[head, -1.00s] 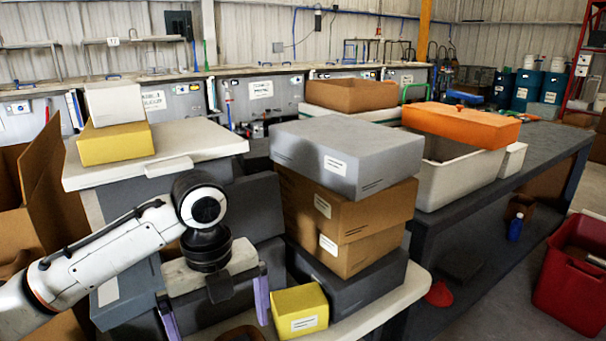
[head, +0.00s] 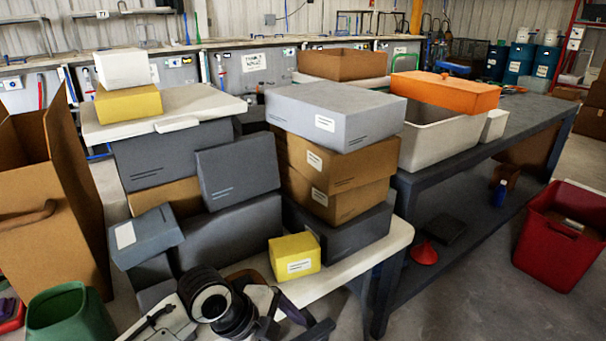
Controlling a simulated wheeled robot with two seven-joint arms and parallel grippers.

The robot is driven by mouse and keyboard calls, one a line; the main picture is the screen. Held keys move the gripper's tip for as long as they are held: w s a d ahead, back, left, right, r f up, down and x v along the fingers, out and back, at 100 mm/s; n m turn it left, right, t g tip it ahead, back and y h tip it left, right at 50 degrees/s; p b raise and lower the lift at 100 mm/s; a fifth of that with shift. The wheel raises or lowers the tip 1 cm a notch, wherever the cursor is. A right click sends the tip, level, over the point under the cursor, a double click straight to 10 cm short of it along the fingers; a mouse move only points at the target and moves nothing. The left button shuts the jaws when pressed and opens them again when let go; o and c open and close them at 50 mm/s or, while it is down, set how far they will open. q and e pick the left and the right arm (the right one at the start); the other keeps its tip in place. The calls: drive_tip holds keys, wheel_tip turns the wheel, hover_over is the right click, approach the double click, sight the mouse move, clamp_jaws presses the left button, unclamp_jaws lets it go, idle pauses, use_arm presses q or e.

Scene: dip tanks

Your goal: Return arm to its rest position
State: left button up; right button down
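My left arm comes in at the bottom edge, and my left gripper (head: 303,318) is low in front of the table with stacked boxes. It points to the right, its fingers look apart, and nothing shows between them. Part of it is cut off by the frame's lower edge. The small yellow box (head: 294,256) stands on the pale tabletop (head: 345,262) just above and behind the gripper, apart from it. My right gripper is not in view.
Grey and brown boxes (head: 335,115) are stacked on the table. A tall open carton (head: 45,190) and a green bin (head: 70,315) stand at left. A dark bench (head: 520,120) with an orange lid (head: 445,92) runs right. A red bin (head: 560,240) stands on open floor.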

use_arm(q)
drive_tip(key=s+f+n+t+h, duration=0.2)
drive_tip(key=s+f+n+t, duration=0.25)
drive_tip(key=f+n, duration=0.5)
drive_tip(key=s+a+f+n+t+y, duration=0.2)
drive_tip(key=s+a+f+n+y, duration=0.2)
drive_tip(key=s+a+f+n, duration=0.3)
drive_tip(key=s+a+n, duration=0.3)
drive_tip(key=s+a, duration=0.2)
drive_tip(key=a, duration=0.1)
drive_tip(key=shift+s+y, duration=0.3)
drive_tip(key=shift+s, duration=0.1)
